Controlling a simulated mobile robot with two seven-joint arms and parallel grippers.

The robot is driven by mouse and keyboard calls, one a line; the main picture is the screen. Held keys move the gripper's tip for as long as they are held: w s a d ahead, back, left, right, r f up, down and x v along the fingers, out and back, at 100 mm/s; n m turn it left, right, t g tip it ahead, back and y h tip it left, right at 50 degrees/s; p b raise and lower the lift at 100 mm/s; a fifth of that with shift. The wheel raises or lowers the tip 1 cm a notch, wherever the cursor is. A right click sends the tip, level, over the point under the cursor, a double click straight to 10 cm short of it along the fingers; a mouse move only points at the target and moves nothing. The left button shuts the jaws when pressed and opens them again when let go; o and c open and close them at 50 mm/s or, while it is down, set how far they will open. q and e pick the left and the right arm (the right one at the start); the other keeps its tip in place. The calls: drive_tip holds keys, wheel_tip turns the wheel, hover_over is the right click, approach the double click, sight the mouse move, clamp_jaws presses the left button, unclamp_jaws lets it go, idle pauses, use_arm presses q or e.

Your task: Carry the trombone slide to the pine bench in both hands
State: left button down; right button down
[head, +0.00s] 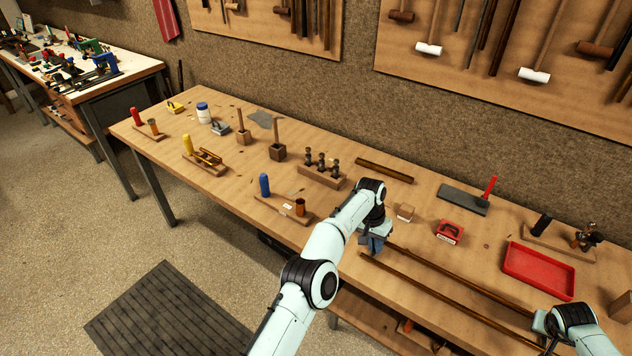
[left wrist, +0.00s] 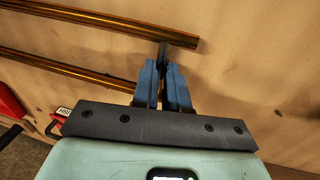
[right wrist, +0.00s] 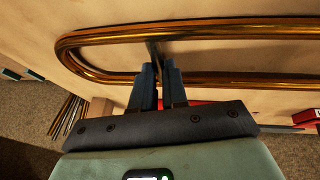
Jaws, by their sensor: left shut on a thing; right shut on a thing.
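The trombone slide (head: 430,290) is two long parallel brass tubes, lying lengthwise over the front part of the wooden bench (head: 350,212). My left gripper (head: 376,244) is at its left end. In the left wrist view the fingers (left wrist: 163,68) are shut on a dark crosspiece by the open tube ends of the slide (left wrist: 90,17). My right gripper (head: 542,324) is at the other end. In the right wrist view its fingers (right wrist: 157,70) are shut on a short crosspiece near the U-bend of the slide (right wrist: 230,26). I cannot tell whether the slide touches the bench top.
A red tray (head: 540,270), a red box (head: 449,232) and a small wooden block (head: 404,212) sit behind the slide. A peg block (head: 322,176) and a blue-handled tool (head: 264,185) stand left. A dark mat (head: 165,315) lies on the floor.

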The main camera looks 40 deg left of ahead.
use_arm(q)
drive_tip(key=c, duration=1.4)
unclamp_jaws()
drive_tip(key=shift+s+f, duration=0.1)
drive_tip(key=shift+f, duration=0.15)
use_arm(e)
drive_tip(key=c, duration=1.4)
unclamp_jaws()
drive_tip(key=shift+s+a+f, duration=0.1)
drive_tip(key=shift+f, duration=0.2)
use_arm(q)
drive_tip(key=shift+o, duration=1.3)
drive_tip(key=shift+d+r, duration=0.1)
use_arm(e)
drive_tip(key=shift+o, duration=1.3)
drive_tip(key=shift+s+r, duration=0.1)
drive_tip(key=shift+r, duration=0.05)
